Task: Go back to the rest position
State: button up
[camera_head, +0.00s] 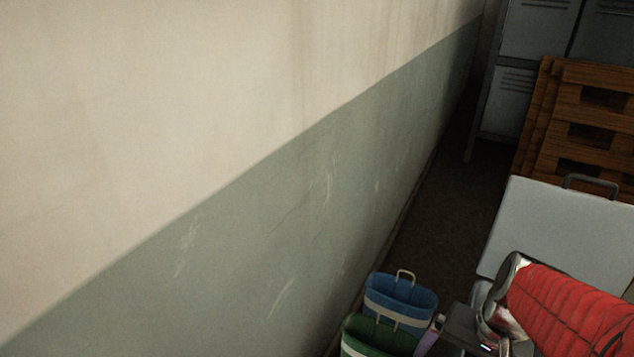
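My arm, in a red ribbed sleeve (575,310) with a metal joint at its end, reaches in from the lower right corner. I see no gripper fingers; my gripper is not in view. A blue bag-like container (400,298) with a pale band and a raised handle stands at the foot of the wall. A green one (375,340) with a pale band stands in front of it, cut off by the bottom edge. I cannot tell if these are the sacks.
A two-tone wall (270,220) fills the left. A light grey panel with a handle (560,225) lies behind my arm. Stacked wooden pallets (580,120) and grey lockers (510,95) stand at the back right. Dark floor (440,220) shows bare between wall and panel.

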jog(key=w+a+r+n+t+h, duration=0.1)
jog(key=a+r+n+t, duration=0.3)
jog(key=a+r, duration=0.6)
notch_tip(320, 180, up, 3)
jog(key=n, duration=0.2)
jog(key=shift+w+n+t, duration=0.25)
jog(key=shift+n+t, duration=0.05)
jog(key=shift+t, duration=0.1)
jog(key=shift+f, duration=0.1)
